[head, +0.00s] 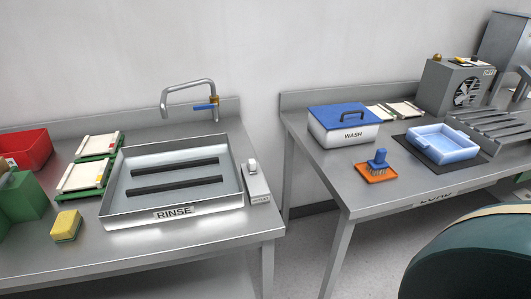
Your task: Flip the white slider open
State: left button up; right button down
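A small light-grey box (259,190) with a label on its front stands against the right wall of the RINSE tray on the left table. A small whitish lever or slider (251,166) sits on top of it near the back end. It is too small to tell its exact position. The steel RINSE tray (240,196) has two dark bars across its floor. A curved tap (188,86) with a blue handle (204,107) stands behind the tray. Neither of my grippers shows in the head view, and nothing is touching the slider.
Left table: yellow sponge (66,226), green-framed boards (84,177), red bin (27,148), green box (24,197). Right table: blue-lidded WASH box (343,124), brush (378,160) on an orange base, pale blue tray (445,145), fan unit (453,90). A gap separates the tables. A dark green rounded shape (470,255) fills the lower right.

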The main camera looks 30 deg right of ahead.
aim_at(251, 166)
jog(key=l+u, duration=0.25)
jog(key=l, duration=1.1)
jog(key=i, duration=0.05)
